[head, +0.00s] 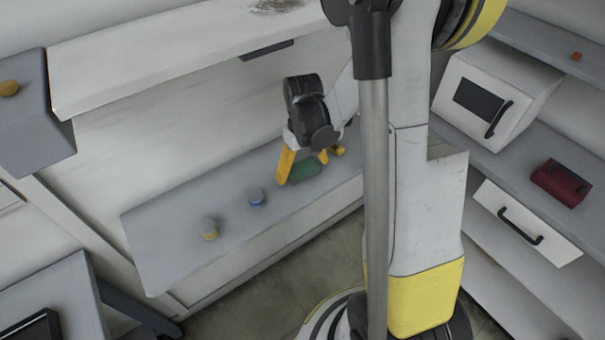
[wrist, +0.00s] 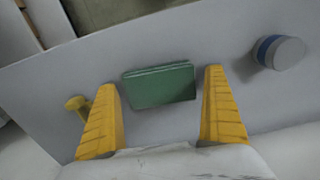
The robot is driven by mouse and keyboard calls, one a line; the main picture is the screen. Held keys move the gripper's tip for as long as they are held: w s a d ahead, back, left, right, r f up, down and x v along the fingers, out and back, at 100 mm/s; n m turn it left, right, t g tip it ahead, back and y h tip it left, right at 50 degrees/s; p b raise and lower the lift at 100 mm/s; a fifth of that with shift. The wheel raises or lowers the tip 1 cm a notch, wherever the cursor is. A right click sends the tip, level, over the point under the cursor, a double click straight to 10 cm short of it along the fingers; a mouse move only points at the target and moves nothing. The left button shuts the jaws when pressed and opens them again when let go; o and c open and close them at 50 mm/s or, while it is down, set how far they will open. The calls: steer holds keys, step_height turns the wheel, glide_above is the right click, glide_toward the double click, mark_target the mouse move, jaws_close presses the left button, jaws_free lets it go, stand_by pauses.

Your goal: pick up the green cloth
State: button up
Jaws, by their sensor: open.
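The green cloth (wrist: 159,86) is a folded, flat rectangular bundle on the grey shelf. In the wrist view it lies between and just beyond the tips of my gripper (wrist: 163,90), with grey surface showing on both sides of it. My gripper has two yellow fingers spread wide and holds nothing. In the head view my gripper (head: 303,169) is low over the shelf, and the green cloth (head: 305,169) shows beside and partly behind its fingers.
The grey shelf (head: 160,237) also bears a blue-banded cylinder (head: 256,197), a yellow-banded cylinder (head: 209,229) and a small yellow object (wrist: 77,105) beside one finger. A white upper shelf (head: 180,55) overhangs. A white box (head: 492,92) and a red object (head: 561,182) stand at right.

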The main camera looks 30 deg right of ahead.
mark_target(304, 168)
steer(key=c, duration=0.8)
steer(key=shift+r, duration=0.1)
steer(key=shift+s+r+p, duration=0.2)
steer(key=shift+r+p, duration=0.35)
steer(key=shift+p, duration=0.1)
step_height(304, 168, up, 6)
steer(key=p, duration=0.2)
steer(key=shift+f+p, duration=0.1)
steer(key=shift+p, duration=0.2)
steer(key=s+p, duration=0.1)
steer(key=s, duration=1.2)
steer(key=s+p, duration=0.1)
steer(key=s, duration=0.5)
steer(key=shift+s+d+p, duration=0.3)
steer(key=shift+d+p, duration=0.05)
